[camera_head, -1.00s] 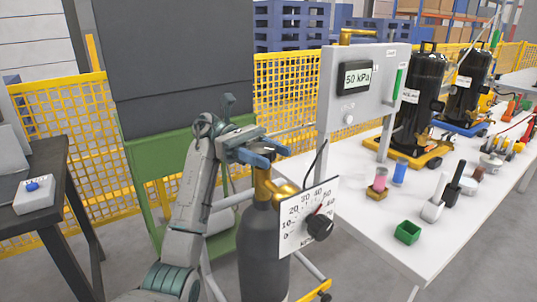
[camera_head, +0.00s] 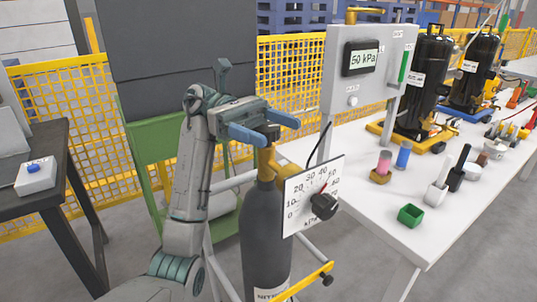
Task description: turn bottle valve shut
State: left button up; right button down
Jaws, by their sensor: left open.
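The dark grey gas bottle (camera_head: 267,225) stands upright in a frame in front of the white bench. Its brass valve body (camera_head: 266,165) sits on top, with a dark valve knob (camera_head: 267,131) above it. A white dial gauge (camera_head: 312,196) with a black knob (camera_head: 325,206) is attached at the valve's right. My left gripper (camera_head: 273,129) is open, its two blue fingers on either side of the valve knob; whether they touch it I cannot tell. My right gripper is not in view.
A panel reading 50 kPa (camera_head: 362,70) stands on the white bench (camera_head: 375,213). A green box (camera_head: 410,215) and black bottles (camera_head: 430,85) are on the bench. A yellow-ended bar (camera_head: 308,280) crosses low before the bottle. A dark table (camera_head: 75,200) stands at left.

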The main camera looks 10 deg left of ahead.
pick_arm(q)
jog(key=s+d+r, duration=0.1)
jog(key=s+d, duration=0.1)
jog(key=s, duration=0.8)
jog(key=shift+d+b, duration=0.15)
jog(key=shift+b, duration=0.25)
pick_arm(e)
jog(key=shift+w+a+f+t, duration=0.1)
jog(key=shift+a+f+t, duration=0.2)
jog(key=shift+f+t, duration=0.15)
